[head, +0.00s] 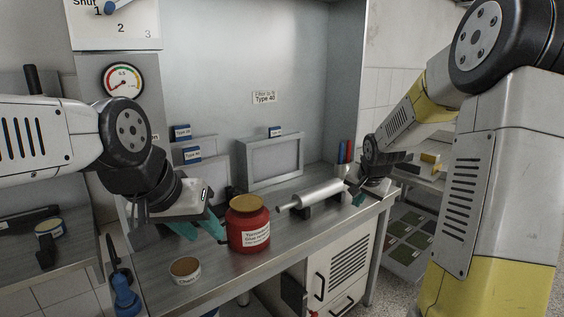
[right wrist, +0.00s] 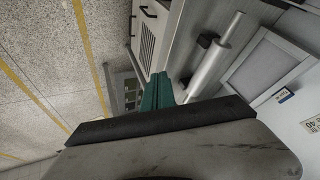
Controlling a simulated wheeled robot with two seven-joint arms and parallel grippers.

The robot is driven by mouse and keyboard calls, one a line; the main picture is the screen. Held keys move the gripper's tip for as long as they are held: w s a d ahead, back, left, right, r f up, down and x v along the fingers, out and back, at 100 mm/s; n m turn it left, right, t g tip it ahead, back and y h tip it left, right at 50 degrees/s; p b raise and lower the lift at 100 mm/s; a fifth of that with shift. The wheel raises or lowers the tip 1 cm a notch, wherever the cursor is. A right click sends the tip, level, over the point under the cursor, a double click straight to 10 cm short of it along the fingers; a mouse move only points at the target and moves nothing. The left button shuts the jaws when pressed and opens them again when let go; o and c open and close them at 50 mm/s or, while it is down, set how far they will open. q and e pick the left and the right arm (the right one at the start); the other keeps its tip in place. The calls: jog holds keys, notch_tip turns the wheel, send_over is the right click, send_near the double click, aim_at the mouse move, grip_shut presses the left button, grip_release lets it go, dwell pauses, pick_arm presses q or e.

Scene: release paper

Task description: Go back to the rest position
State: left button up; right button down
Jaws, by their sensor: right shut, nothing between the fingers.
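My left gripper (head: 198,229) is over the steel bench (head: 190,263), its two teal fingers apart with nothing seen between them. One fingertip is close beside a red jar (head: 248,236) with a tan lid; I cannot tell whether they touch. My right gripper (head: 359,199) is by the bench's right end, small and partly hidden by its own wrist in the head view. In the right wrist view its teal fingers (right wrist: 157,90) are together and empty. A silver roller (head: 318,195) lies on dark supports between the two grippers; it also shows in the right wrist view (right wrist: 213,69).
A small labelled cup (head: 185,270) stands at the bench's front left. Grey framed panels (head: 272,160) stand at the back. Red and blue cylinders (head: 345,152) stand behind the right gripper. A shelf with yellow items (head: 430,160) is at the right. A blue-handled tool (head: 124,292) is at lower left.

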jog(key=s+a+r+n, duration=0.2)
jog(key=s+r, duration=0.1)
jog(key=s, duration=0.6)
jog(key=s+a+r+n+y, duration=0.1)
jog(key=s+a+r+n, duration=0.1)
jog(key=s, duration=0.8)
jog(key=s+a+r+n+y, duration=0.1)
jog(key=s+a+r+n, duration=0.2)
jog(key=s, duration=0.7)
notch_tip(320, 180, up, 2)
jog(key=shift+s+a+r+g, duration=0.2)
jog(key=shift+a+g, duration=0.1)
jog(key=shift+a, duration=0.35)
